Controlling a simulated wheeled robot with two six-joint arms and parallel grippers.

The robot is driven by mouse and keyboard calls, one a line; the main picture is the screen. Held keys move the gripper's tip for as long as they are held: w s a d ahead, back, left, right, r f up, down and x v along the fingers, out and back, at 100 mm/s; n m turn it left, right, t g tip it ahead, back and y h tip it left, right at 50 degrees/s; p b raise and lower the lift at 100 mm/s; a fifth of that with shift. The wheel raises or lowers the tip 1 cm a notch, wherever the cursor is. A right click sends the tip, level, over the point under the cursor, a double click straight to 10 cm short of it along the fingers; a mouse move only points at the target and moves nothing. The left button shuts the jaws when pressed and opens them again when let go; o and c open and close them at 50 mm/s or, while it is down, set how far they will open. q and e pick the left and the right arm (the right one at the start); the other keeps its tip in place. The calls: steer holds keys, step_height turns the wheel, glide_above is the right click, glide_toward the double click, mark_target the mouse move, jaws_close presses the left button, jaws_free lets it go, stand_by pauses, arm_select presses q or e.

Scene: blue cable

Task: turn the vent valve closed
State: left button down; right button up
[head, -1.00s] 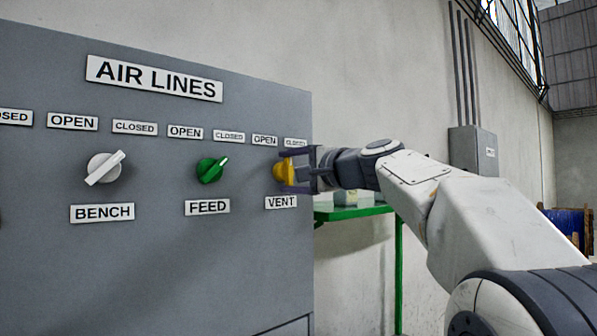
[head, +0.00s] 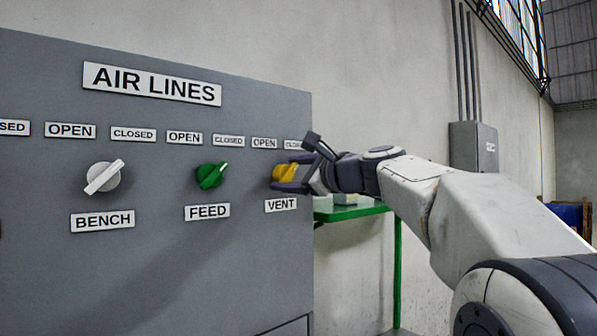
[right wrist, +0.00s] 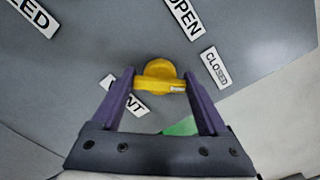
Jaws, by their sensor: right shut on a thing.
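The yellow vent valve knob (head: 285,174) is on the right part of the grey panel, above the VENT label (head: 281,205). My right gripper (head: 291,173) is shut on this knob, its fingers hiding part of it. In the right wrist view the knob (right wrist: 158,69) has its bar between the two purple fingertips (right wrist: 160,87). The bar's white mark points right, nearer the CLOSED label (right wrist: 215,67) than the OPEN label (right wrist: 184,18). In the head view the vent's CLOSED label (head: 295,145) is partly hidden by my gripper. My left gripper is out of view.
The green feed knob (head: 210,176) and white bench knob (head: 103,177) are to the left on the same panel (head: 150,270). A green table (head: 350,212) stands behind my right arm. A grey box (head: 474,147) hangs on the wall.

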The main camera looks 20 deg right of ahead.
steer(key=shift+s+d+r+m, duration=0.1)
steer(key=shift+r+m, duration=0.2)
steer(key=shift+r, duration=0.15)
steer(key=o, duration=1.2)
steer(key=shift+o, duration=0.2)
steer(key=shift+f, duration=0.15)
steer(key=shift+f, duration=0.1)
steer(key=shift+s+d, duration=0.15)
steer(key=shift+s, duration=0.15)
steer(key=b+v, duration=0.4)
steer(key=v, duration=0.6)
